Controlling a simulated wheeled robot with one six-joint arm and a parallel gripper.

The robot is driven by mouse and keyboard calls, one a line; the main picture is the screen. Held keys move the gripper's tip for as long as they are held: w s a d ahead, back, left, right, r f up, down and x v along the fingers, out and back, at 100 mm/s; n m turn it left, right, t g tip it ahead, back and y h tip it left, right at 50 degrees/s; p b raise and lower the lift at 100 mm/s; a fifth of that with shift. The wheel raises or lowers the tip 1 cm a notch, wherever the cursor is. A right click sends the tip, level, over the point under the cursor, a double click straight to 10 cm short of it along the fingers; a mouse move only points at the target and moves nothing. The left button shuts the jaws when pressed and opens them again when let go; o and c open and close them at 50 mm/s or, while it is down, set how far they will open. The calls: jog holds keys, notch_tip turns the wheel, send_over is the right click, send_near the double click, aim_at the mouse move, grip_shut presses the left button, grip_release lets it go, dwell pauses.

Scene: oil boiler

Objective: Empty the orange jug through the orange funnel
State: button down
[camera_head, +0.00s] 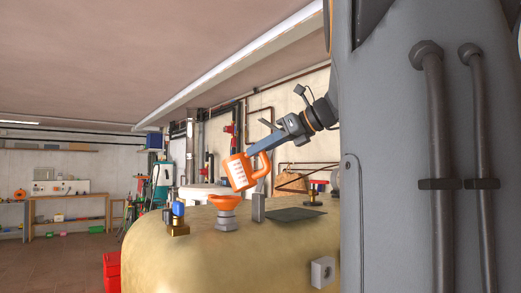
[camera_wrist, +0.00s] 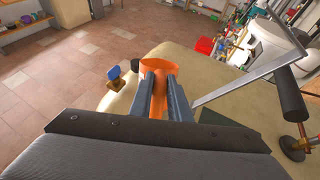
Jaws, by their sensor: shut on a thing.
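The orange jug (camera_head: 240,171) with a white label is held above the tank, tilted slightly, in the head view. The orange funnel (camera_head: 225,202) sits on a pale fitting on top of the tank, just below and left of the jug. My gripper (camera_head: 257,146) is shut on the jug at its handle side. In the wrist view my gripper (camera_wrist: 164,100) has its two fingers on either side of the orange handle, with the jug (camera_wrist: 160,68) beyond. The funnel is hidden there behind the jug. I cannot see any liquid.
The large beige tank (camera_head: 190,248) fills the middle. A brass fitting with a blue cap (camera_head: 178,212) stands left of the funnel. A grey upright bracket (camera_head: 258,207) stands close to its right. Workbenches (camera_head: 68,215) line the far left, with open floor before them.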

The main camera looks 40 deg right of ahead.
jog(key=shift+w+a+r+g+h, duration=0.15)
jog(key=shift+w+r+g+h, duration=0.3)
jog(key=shift+g, duration=0.45)
jog(key=shift+s+r, duration=0.1)
jog(key=shift+r, duration=0.05)
jog(key=shift+r, duration=0.1)
jog(key=shift+w+a+r+g+h, duration=0.2)
jog(key=shift+w+g+h, duration=0.15)
jog(key=shift+g, duration=0.15)
jog(key=shift+w+a+r+g+h, duration=0.1)
jog(key=shift+w+r+g+h, duration=0.15)
jog(key=shift+g, duration=0.25)
jog(key=shift+w+a, duration=0.1)
jog(key=shift+w, duration=0.05)
jog(key=shift+w+a+g+h, duration=0.25)
jog(key=shift+w+g, duration=0.1)
jog(key=shift+g, duration=0.25)
jog(key=shift+w+a+g+h, duration=0.1)
jog(key=shift+w+g+h, duration=0.1)
jog(key=shift+w+g, duration=0.3)
